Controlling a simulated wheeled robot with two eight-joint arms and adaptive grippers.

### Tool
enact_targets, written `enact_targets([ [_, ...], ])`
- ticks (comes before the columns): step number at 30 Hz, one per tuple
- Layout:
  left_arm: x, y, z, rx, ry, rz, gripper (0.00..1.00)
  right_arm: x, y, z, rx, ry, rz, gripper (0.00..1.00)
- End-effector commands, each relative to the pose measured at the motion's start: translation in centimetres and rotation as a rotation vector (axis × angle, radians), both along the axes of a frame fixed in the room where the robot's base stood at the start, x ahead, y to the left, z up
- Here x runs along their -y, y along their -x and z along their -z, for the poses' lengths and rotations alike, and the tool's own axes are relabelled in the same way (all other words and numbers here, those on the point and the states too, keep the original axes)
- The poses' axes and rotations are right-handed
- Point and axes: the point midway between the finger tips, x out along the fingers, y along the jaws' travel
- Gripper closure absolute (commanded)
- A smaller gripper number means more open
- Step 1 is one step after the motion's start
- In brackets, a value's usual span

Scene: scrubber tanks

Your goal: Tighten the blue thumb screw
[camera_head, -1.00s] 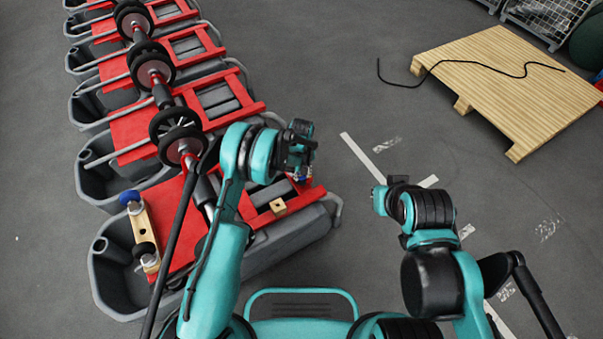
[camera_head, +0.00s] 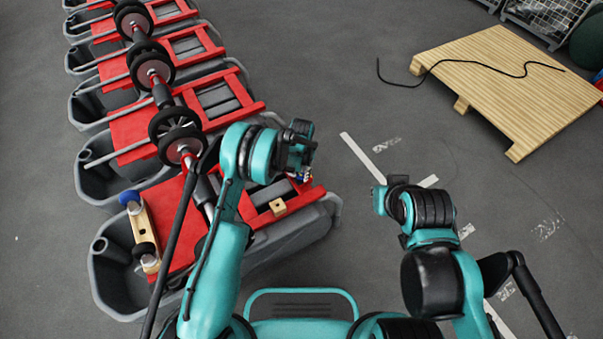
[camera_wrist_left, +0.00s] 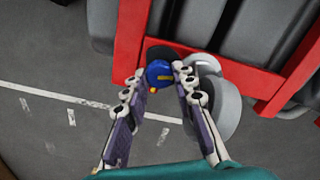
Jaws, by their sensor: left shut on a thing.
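The blue thumb screw (camera_wrist_left: 158,73) shows in the left wrist view as a round blue knob with a yellow mark, at the edge of the red frame. The fingers of my left gripper (camera_wrist_left: 160,74) are on either side of it and closed on it. In the head view my left gripper (camera_head: 302,158) is at the right end of the nearest tank unit, and the screw is mostly hidden there. My right arm (camera_head: 432,215) is bent to the right of the tanks, and its gripper cannot be made out.
A row of grey tanks (camera_head: 100,275) with red frames (camera_head: 180,232) runs up the left. A pallet (camera_head: 500,85) with a black cable lies at upper right. Floor between is clear.

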Motion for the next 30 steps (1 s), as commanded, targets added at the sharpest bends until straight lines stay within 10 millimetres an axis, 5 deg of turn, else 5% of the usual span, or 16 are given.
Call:
enact_targets([
  [26, -0.01, -0.17, -0.19, 0.004, 0.001, 0.150, 1.00, 0.00, 0.00, -0.05, 0.000, 0.000, 0.000, 1.00],
  [27, -0.01, -0.17, -0.19, 0.004, 0.001, 0.150, 0.64, 0.00, 0.00, -0.05, 0.000, 0.000, 0.000, 1.00],
  [30, -0.02, -0.14, -0.16, 0.004, 0.000, 0.150, 0.53, 0.00, 0.01, -0.04, 0.000, 0.000, 0.000, 1.00],
])
